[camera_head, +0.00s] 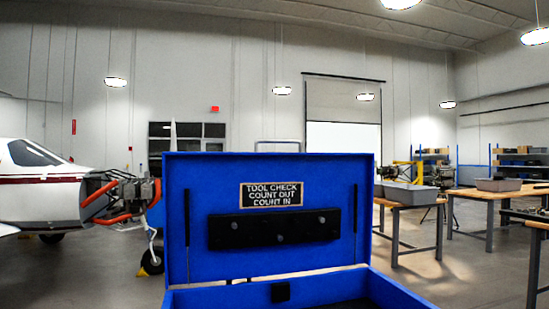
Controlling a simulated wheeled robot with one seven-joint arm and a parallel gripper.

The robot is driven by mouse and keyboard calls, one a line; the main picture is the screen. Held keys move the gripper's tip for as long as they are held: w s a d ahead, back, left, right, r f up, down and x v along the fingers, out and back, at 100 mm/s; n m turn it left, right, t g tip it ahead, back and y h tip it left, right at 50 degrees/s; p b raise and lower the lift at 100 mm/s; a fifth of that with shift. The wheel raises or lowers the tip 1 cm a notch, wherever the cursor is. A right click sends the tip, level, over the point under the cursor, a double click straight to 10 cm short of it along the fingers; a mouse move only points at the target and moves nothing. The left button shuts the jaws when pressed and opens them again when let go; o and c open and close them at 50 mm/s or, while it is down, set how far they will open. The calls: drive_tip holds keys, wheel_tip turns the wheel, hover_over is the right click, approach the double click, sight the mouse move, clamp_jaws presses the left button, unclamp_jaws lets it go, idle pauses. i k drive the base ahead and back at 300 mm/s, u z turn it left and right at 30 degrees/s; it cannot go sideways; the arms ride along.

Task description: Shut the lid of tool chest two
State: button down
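A blue tool chest (405,293) stands right in front of me at the bottom of the head view. Its lid (270,260) is up, nearly upright, with its inner face toward me. The lid's inside bears a sign (271,195) reading "TOOL CHECK COUNT OUT COUNT IN" and a black bar (274,229) with round knobs. A thin dark strut (355,223) runs along each side of the lid. The chest's lower part is cut off by the frame edge. I cannot see a number on it. My gripper is not in view.
Wooden-topped benches (402,207) with grey bins (406,193) stand to the right. A white aircraft (50,205) with an exposed engine (125,196) is at the left. Open floor (90,270) lies left of the chest, and a narrower floor strip lies right.

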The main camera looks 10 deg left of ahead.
sight(226, 215)
drive_tip(key=u, duration=2.65)
drive_tip(key=i, duration=3.2)
drive_tip(key=z, duration=2.55)
drive_tip(key=i, duration=1.35)
drive_tip(key=z, duration=0.05)
